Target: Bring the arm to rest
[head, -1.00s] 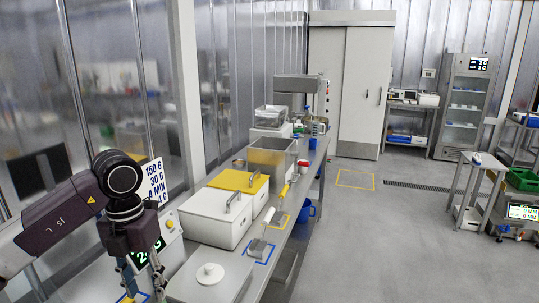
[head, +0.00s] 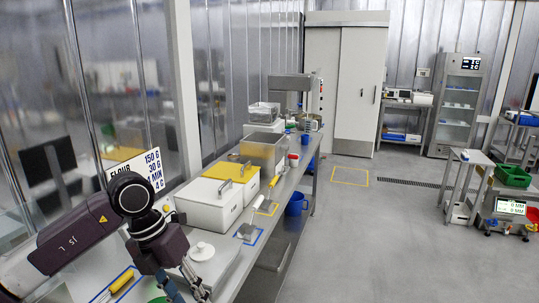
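My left arm comes in from the lower left, its dark wrist bent downward over the near end of the steel bench (head: 262,238). My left gripper (head: 188,292) points down at the bottom edge of the head view. Its two fingers stand apart with nothing seen between them, so it looks open and empty. My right gripper is not in view.
White bins (head: 208,205) with a yellow lid (head: 230,172) stand along the bench. A scoop (head: 246,231) lies in a blue outline, and a yellow-handled tool (head: 122,282) lies left of my gripper. A sign (head: 140,168) stands behind my wrist.

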